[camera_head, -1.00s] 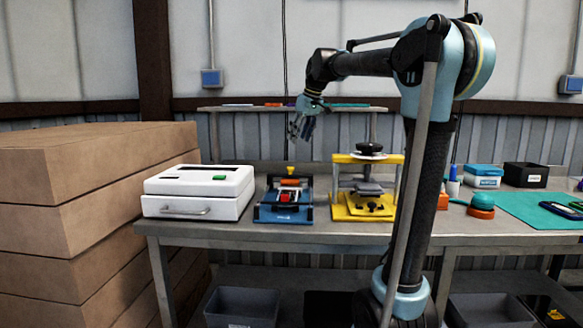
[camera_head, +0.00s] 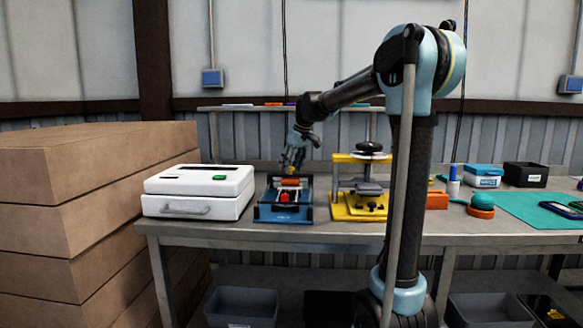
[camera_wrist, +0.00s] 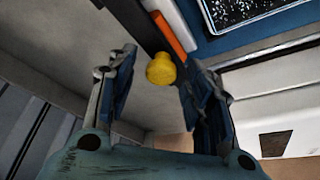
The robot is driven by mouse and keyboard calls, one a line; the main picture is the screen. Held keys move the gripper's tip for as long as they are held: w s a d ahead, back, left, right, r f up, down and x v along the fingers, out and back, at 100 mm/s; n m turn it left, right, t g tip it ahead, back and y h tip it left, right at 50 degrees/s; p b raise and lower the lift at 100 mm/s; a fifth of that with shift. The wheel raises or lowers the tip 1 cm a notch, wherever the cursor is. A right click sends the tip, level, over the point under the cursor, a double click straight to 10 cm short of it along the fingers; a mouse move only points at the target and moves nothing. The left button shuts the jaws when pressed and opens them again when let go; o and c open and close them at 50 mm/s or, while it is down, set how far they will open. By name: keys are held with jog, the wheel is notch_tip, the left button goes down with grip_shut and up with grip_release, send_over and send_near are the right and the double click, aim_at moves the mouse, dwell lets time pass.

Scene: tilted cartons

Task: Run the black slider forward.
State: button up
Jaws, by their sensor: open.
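A blue device (camera_head: 285,213) sits on the workbench with a red button-like part at its front and an orange bar across it. A yellow knob (camera_wrist: 161,70) stands at the device's far side beside a dark strip (camera_wrist: 148,30), which seems to be the black slider; I cannot make out its full shape. My gripper (camera_head: 292,163) is low over the back of the device, pointing down. In the wrist view my gripper (camera_wrist: 160,85) is open, its fingers on either side of the knob, with a visible gap to each. In the head view the gripper partly hides the knob.
A white box with a handle (camera_head: 199,192) stands close to the left of the device. A yellow press (camera_head: 362,205) stands close to its right. Tall cardboard cartons (camera_head: 80,210) lean at the far left. The bench strip in front of the device is clear.

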grip_shut()
jog(key=shift+s, duration=0.1)
jog(key=s, duration=1.8)
jog(key=shift+s+a, duration=0.1)
jog(key=shift+a, duration=0.2)
grip_release()
jog(key=shift+r, duration=0.15)
